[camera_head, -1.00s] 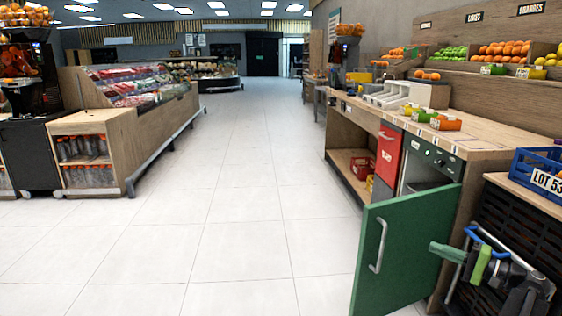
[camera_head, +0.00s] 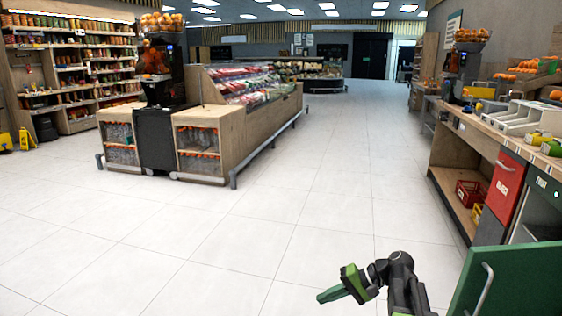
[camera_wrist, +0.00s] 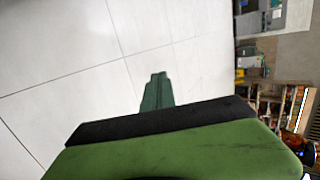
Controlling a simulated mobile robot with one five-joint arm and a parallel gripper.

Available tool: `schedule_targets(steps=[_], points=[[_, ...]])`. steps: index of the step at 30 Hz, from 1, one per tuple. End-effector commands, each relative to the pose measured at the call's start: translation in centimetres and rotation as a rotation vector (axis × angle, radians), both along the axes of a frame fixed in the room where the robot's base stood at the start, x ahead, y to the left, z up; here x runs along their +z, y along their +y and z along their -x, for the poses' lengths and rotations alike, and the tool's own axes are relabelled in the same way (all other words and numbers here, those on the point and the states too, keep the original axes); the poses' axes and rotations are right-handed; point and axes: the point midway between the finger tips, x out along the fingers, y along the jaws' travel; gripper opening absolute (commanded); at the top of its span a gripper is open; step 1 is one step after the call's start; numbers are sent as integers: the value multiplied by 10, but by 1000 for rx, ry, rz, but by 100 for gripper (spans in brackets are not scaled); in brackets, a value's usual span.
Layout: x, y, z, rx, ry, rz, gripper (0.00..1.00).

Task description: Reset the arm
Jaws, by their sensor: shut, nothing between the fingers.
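My gripper (camera_head: 332,293) is at the bottom of the head view, right of centre. Its green fingers are together and point left over bare floor. My black arm links rise from the lower edge beside it. In the wrist view the closed green fingers (camera_wrist: 157,92) point at the white tiles, with nothing held between them.
An open green door (camera_head: 515,285) stands at the lower right, close to my arm. The wooden counter (camera_head: 455,190) with a red drawer (camera_head: 506,190) is behind it. A juicer (camera_head: 160,70) stands by the display island (camera_head: 240,125). The floor (camera_head: 320,195) between is clear.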

Motion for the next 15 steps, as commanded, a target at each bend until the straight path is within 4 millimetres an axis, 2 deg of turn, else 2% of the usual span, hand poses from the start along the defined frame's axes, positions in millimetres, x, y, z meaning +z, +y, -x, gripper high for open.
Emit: schedule_targets(steps=[1, 3, 6, 7, 9, 11, 15], points=[[-6, 28, 14, 56, 15, 72, 0], [-21, 53, 29, 118, 29, 181, 0], [-41, 73, 51, 195, 37, 352, 0], [-47, 75, 57, 213, 38, 408, 0], [-59, 69, 67, 241, 35, 531, 0], [-67, 54, 73, 247, 35, 633, 0], [-79, -2, 81, 228, 39, 870, 0]])
